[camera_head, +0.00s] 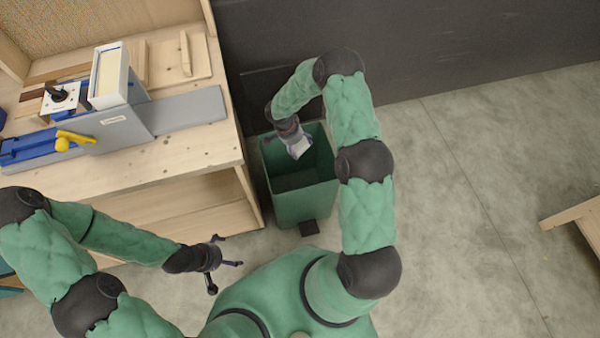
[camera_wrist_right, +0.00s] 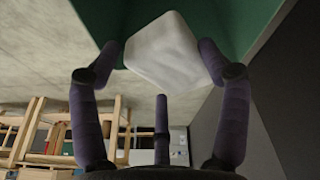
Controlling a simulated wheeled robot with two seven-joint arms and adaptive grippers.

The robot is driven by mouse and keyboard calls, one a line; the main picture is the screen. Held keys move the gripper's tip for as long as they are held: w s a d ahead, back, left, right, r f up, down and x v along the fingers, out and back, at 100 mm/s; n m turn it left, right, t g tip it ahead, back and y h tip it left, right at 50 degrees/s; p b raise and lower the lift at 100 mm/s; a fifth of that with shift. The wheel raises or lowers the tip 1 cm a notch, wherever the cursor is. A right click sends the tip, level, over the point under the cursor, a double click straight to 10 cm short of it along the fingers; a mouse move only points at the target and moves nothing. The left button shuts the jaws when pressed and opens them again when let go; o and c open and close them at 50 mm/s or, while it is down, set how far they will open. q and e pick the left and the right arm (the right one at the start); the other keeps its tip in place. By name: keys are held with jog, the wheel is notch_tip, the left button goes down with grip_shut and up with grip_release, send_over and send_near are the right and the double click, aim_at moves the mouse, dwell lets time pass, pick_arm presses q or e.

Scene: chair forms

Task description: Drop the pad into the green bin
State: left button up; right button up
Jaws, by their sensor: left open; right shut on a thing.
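The green bin (camera_head: 302,200) stands on the floor beside the workbench, with its top open. My right gripper (camera_head: 297,143) is over the bin's opening, shut on the pad (camera_head: 300,149), a small pale block. In the right wrist view the pad (camera_wrist_right: 165,52) sits between the fingers of my right gripper (camera_wrist_right: 162,70), with the green of the bin (camera_wrist_right: 235,22) behind it. Part of the pad is hidden by the fingers in the head view. My left gripper (camera_head: 222,264) is open and empty, low in front of the workbench.
The wooden workbench (camera_head: 190,155) at the left carries a grey and blue machine (camera_head: 120,125) with a yellow handle. A dark wall (camera_head: 400,45) rises behind the bin. A wooden piece (camera_head: 575,215) is at the right edge.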

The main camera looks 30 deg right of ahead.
jog(key=f, duration=0.1)
jog(key=d+f+m, duration=0.1)
jog(key=f, duration=0.1)
jog(key=shift+s+f, duration=0.15)
jog(key=shift+f+b, duration=0.95)
jog(key=shift+f, duration=1.85)
jog(key=o, duration=1.1)
jog(key=shift+r, duration=0.1)
jog(key=v, duration=1.1)
jog(key=shift+a+r, duration=0.25)
jog(key=shift+r, duration=0.1)
